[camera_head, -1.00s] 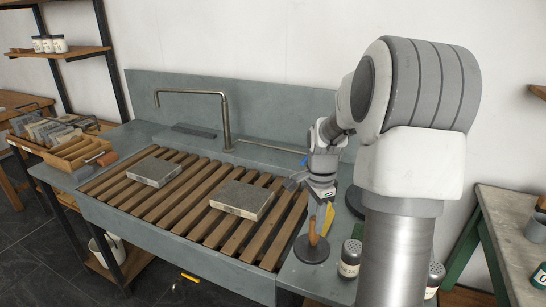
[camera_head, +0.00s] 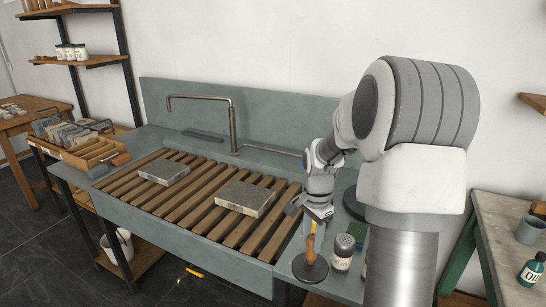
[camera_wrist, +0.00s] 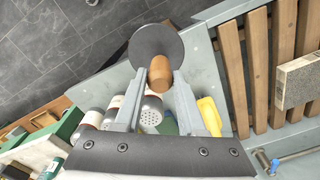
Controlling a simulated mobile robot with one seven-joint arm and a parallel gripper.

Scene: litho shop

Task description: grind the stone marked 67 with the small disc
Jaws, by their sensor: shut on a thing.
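The small disc (camera_head: 310,269) is a dark round plate with an upright wooden handle (camera_head: 311,246). It appears to rest on the counter right of the slatted rack. My gripper (camera_head: 318,214) is shut on the handle from above; in the wrist view my gripper (camera_wrist: 159,82) has a finger on each side of the wooden handle (camera_wrist: 160,72), with the disc (camera_wrist: 155,44) beyond. Two grey stone slabs lie on the rack: one nearer the middle (camera_head: 245,198) and one at the left (camera_head: 164,172). I cannot read a number on either.
A shaker jar (camera_head: 343,252) stands close right of the disc; several jars (camera_wrist: 93,118) and a yellow item (camera_wrist: 210,116) show near my fingers. A darker disc (camera_head: 354,203) is partly hidden by my arm. A tap (camera_head: 232,125) rises behind the slatted rack (camera_head: 200,205). The rack is bare between the slabs.

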